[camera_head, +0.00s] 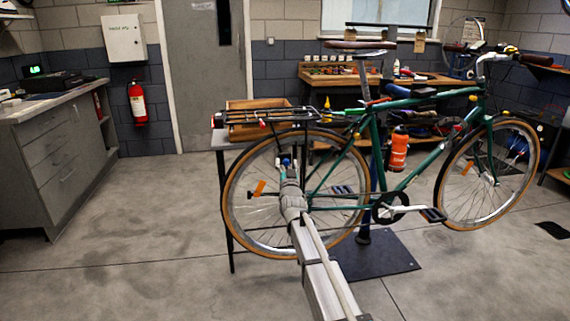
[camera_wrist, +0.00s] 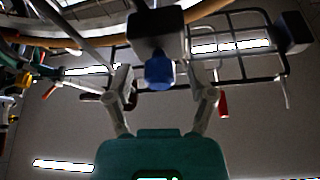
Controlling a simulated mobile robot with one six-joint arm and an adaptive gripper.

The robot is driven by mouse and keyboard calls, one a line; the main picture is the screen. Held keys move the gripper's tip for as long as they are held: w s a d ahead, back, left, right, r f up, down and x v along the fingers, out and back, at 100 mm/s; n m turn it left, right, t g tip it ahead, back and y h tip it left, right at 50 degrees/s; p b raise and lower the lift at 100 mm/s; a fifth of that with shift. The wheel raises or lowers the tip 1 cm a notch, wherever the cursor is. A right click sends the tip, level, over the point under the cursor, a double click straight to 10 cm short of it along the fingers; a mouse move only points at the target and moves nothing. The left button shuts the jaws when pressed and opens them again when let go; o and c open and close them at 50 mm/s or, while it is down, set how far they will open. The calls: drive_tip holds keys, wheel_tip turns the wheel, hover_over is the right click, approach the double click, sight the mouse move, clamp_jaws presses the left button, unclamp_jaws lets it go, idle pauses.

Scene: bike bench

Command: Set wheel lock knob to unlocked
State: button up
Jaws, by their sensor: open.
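A blue knob (camera_wrist: 159,72) sticks out below a black block (camera_wrist: 156,33) in the wrist view; I take it for the wheel lock knob. A small blue spot (camera_head: 286,162) shows near the rear wheel in the head view. My gripper (camera_wrist: 160,90) is open, with one finger on each side of the knob and visible gaps between. In the head view my gripper (camera_head: 287,172) is at the upper part of the rear wheel (camera_head: 226,195), below the rear rack (camera_head: 265,117). I cannot tell which setting the knob is in.
The green bike (camera_head: 375,150) is held on a stand with a dark floor plate (camera_head: 385,255). The black rack frame (camera_wrist: 240,70) and a small red part (camera_wrist: 223,105) are close to the right finger. A grey cabinet (camera_head: 60,165) stands at left. The left floor is clear.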

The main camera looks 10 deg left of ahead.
drive_tip(key=shift+c, duration=0.2)
clamp_jaws()
drive_tip(key=shift+s+d, duration=0.25)
drive_tip(key=shift+s, duration=0.65)
drive_tip(key=shift+s+d, duration=0.25)
drive_tip(key=shift+s, duration=0.7)
drive_tip(key=shift+s+d, duration=0.25)
drive_tip(key=shift+s, duration=0.65)
drive_tip(key=shift+o, duration=0.2)
unclamp_jaws()
drive_tip(key=shift+r, duration=0.15)
